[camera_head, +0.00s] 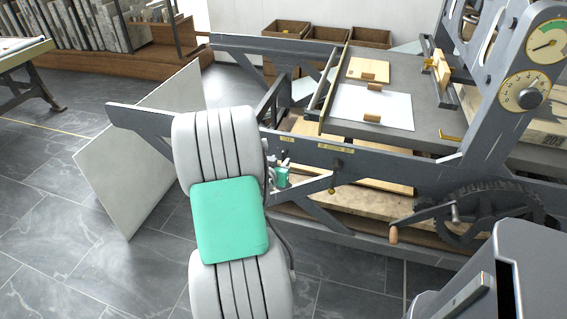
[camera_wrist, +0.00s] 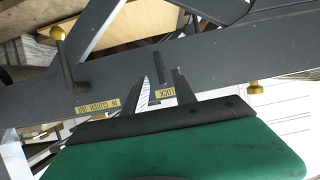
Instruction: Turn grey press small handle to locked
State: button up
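The grey press (camera_head: 390,150) fills the right of the head view, and its side rail (camera_wrist: 220,65) crosses the wrist view. A short dark bar (camera_wrist: 159,63), apparently the small handle, stands on the rail by a brass label ending in "LOCK" (camera_wrist: 165,93). My gripper (camera_wrist: 160,77) is open, its two fingers on either side of the bar's line. Contact between fingers and bar cannot be told. In the head view my gripper (camera_head: 284,164) is at the rail, and my arm partly hides that area.
A lever with a brass knob (camera_wrist: 58,34) stands by another brass label (camera_wrist: 96,108). A wooden-gripped crank (camera_head: 394,235) is lower on the press. A pale board (camera_head: 140,150) leans behind my arm. Floor at left is clear.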

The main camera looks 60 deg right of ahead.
aim_at(283, 157)
jog(key=x, duration=0.5)
jog(key=shift+d+f, duration=0.2)
jog(key=shift+d, duration=0.15)
jog(key=shift+w, duration=0.1)
grip_shut()
